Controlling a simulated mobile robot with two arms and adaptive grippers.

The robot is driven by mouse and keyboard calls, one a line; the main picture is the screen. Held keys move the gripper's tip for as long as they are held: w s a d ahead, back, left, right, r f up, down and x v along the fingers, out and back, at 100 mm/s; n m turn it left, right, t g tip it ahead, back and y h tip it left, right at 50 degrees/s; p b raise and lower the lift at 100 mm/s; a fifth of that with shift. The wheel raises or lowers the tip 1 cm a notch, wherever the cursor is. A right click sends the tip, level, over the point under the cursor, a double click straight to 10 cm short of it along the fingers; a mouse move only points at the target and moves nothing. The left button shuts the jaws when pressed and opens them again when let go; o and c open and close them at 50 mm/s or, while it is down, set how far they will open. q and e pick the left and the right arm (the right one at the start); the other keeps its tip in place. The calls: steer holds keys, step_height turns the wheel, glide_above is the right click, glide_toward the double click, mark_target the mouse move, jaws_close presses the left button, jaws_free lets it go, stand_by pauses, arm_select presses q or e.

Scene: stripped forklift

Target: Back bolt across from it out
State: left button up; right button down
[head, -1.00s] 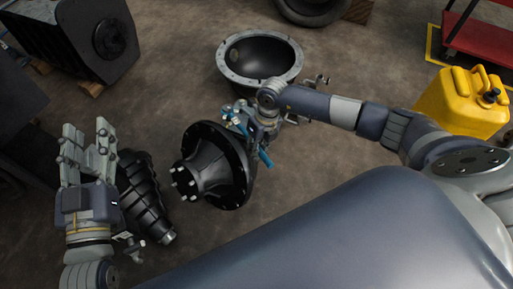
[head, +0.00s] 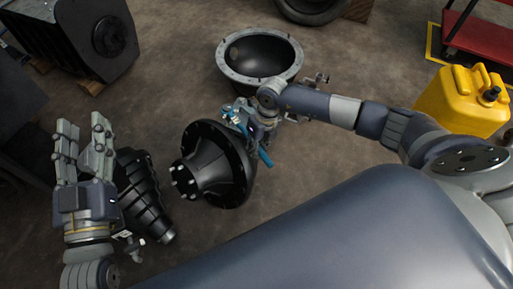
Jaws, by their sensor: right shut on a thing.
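A black flanged hub (head: 214,166) lies on the floor in the middle, with a ring of bolt holes on its flange and several bright bolts (head: 184,182) on its narrow left end. My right gripper (head: 245,122) is at the upper right edge of the flange, shut on a blue tool (head: 265,158). The tool's lower end sticks out below the gripper; its middle is hidden. I cannot tell whether the tool is on a bolt, as the flange's back side is hidden. My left gripper (head: 82,145) is open and empty, left of the hub.
A black ribbed part (head: 145,195) lies between my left gripper and the hub. A round black bowl-shaped housing (head: 260,58) stands behind the hub. A yellow canister (head: 462,100) and a red cart (head: 480,30) are at the right.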

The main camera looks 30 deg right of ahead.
steer(key=shift+f, duration=0.35)
arm_select(q)
steer(key=r+t, duration=0.1)
steer(key=s+r+t, duration=0.1)
steer(key=r, duration=0.1)
steer(key=r+t+h+b, duration=0.1)
steer(key=r, duration=0.1)
steer(key=shift+s+d, duration=0.15)
steer(key=shift+s, duration=0.25)
arm_select(e)
steer(key=shift+w+d+f, duration=0.1)
steer(key=shift+f, duration=0.35)
